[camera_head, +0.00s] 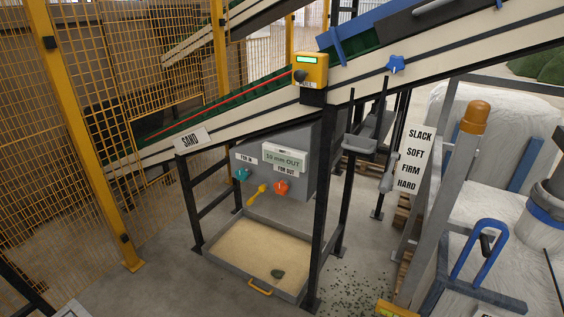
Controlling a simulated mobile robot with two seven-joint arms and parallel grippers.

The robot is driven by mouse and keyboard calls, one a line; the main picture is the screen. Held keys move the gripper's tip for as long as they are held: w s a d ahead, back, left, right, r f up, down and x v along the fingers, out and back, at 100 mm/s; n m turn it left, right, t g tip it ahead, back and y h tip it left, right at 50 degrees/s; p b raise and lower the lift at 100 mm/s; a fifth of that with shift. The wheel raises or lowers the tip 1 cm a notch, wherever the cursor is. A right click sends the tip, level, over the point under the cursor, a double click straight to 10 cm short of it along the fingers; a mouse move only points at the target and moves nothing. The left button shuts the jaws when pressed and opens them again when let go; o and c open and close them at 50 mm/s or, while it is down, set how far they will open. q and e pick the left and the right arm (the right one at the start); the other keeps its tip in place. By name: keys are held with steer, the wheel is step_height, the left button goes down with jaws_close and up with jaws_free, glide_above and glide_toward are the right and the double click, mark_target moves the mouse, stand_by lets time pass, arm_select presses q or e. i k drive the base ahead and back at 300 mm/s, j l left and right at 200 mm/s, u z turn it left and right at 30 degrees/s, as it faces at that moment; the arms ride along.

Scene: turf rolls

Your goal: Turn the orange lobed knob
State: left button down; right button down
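The orange lobed knob (281,187) is on the front of a grey housing (298,150) under the sloping conveyor. It sits below a small label reading "FOR OUT". A teal lobed knob (243,174) is to its left, by a label reading "FOR IN". A pale green display (285,157) above reads "10 mm OUT", its first figures small. A yellow lever (257,194) hangs between and below the two knobs. Nothing touches the orange knob. Neither of my grippers can be made out in the head view.
A sand tray (262,292) with a yellow handle stands below the knobs, with a dark lump in it. Black frame posts (323,200) flank the housing. A blue knob (395,63) and yellow control box (311,70) are on the conveyor. Yellow mesh fencing (75,120) is left.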

mark_target(281, 188)
steer(key=u, duration=1.7)
steer(key=l, duration=0.5)
steer(key=k+l+u, duration=0.1)
steer(key=l, duration=0.4)
steer(key=k+l+u, duration=0.1)
steer(key=l, duration=0.4)
